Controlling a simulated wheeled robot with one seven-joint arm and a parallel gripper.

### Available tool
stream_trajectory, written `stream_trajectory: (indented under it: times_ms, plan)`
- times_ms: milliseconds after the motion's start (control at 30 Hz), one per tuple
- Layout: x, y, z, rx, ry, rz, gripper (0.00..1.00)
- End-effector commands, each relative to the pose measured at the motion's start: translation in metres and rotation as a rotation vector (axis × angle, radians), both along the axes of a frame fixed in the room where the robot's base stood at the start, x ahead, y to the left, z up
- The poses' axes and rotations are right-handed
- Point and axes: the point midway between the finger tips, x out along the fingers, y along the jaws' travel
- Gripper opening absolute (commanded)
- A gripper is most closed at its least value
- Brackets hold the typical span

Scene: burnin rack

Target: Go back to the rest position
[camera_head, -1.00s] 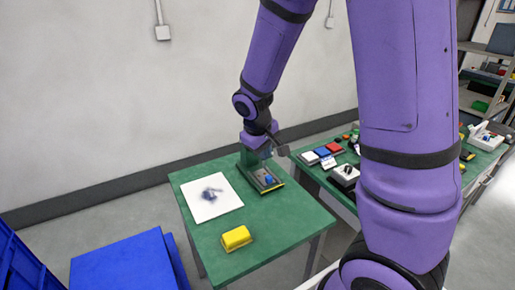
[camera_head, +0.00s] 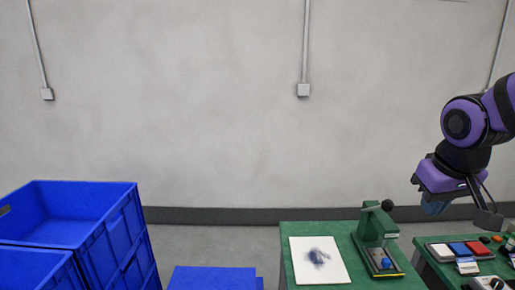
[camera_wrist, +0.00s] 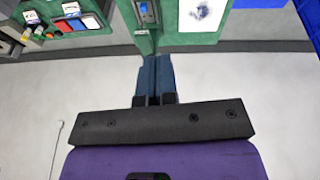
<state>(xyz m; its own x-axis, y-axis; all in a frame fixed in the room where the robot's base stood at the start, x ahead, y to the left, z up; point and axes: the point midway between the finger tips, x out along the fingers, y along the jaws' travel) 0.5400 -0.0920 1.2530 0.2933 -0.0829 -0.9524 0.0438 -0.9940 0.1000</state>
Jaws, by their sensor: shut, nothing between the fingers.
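My gripper (camera_head: 436,207) hangs at the right of the head view, raised above and to the right of the green press-like fixture (camera_head: 374,238). In the wrist view its blue fingers (camera_wrist: 155,75) are together with nothing between them. The fixture stands upright on the green table (camera_head: 300,231) with a blue piece on its base. Its base also shows at the top of the wrist view (camera_wrist: 146,14).
A white sheet with a dark smudge (camera_head: 319,260) lies left of the fixture. Blue crates (camera_head: 110,240) stand at the left, and a lower blue box (camera_head: 212,279) is nearer the middle. A second green table (camera_head: 440,272) at the right holds coloured trays (camera_head: 460,250).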

Motion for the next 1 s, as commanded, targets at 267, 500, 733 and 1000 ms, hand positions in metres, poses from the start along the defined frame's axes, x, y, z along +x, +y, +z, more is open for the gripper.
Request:
stream_trajectory:
  times_ms: [267, 500, 733, 1000]
  plan:
    - [-0.063, 0.01, 0.044, 0.068, -0.1, -0.03, 0.0]
    - [-0.101, 0.02, 0.061, 0.1, -0.154, -0.037, 0.0]
    - [-0.111, 0.023, 0.064, 0.107, -0.166, -0.037, 0.0]
    - [-0.11, 0.023, 0.064, 0.107, -0.165, -0.037, 0.0]
